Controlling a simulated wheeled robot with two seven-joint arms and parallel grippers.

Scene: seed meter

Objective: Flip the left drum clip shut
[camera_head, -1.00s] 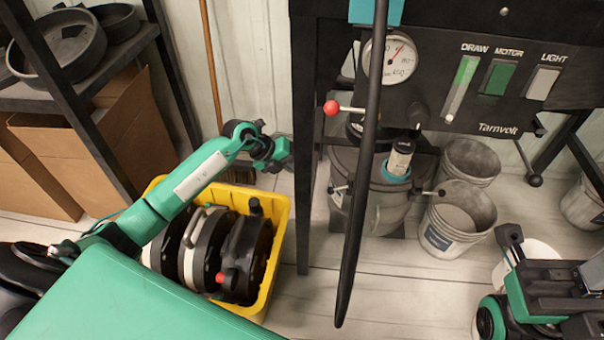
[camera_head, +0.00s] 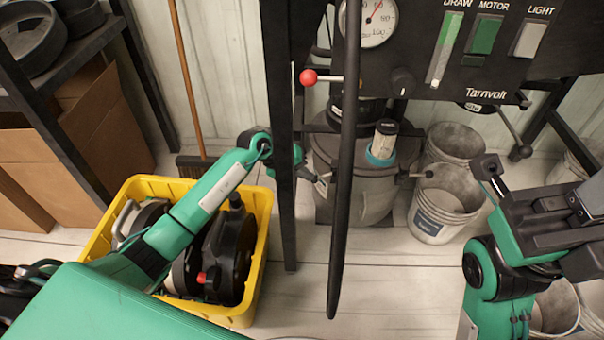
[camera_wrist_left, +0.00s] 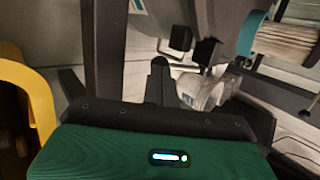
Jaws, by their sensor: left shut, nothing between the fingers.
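The grey drum (camera_head: 350,190) stands under the panel, behind the black post; it also shows in the left wrist view (camera_wrist_left: 224,22). The left drum clip (camera_head: 323,182) is at the drum's left side, small and partly crowded by my gripper. In the left wrist view the clip (camera_wrist_left: 207,50) shows as bent metal wire with dark blocks beside the drum wall. My left gripper (camera_wrist_left: 160,78) is shut and empty, just short of the clip, apparently apart from it. In the head view the post partly hides it. My right gripper (camera_head: 487,165) is at the right; its fingers are unclear.
The black post (camera_head: 283,215) and a dark hanging hose (camera_head: 342,210) stand before the drum. A yellow crate (camera_head: 240,315) with dark wheel-like parts is below my left arm. Grey buckets (camera_head: 437,222) stand right of the drum. A red-knobbed lever (camera_head: 309,78) sticks out above.

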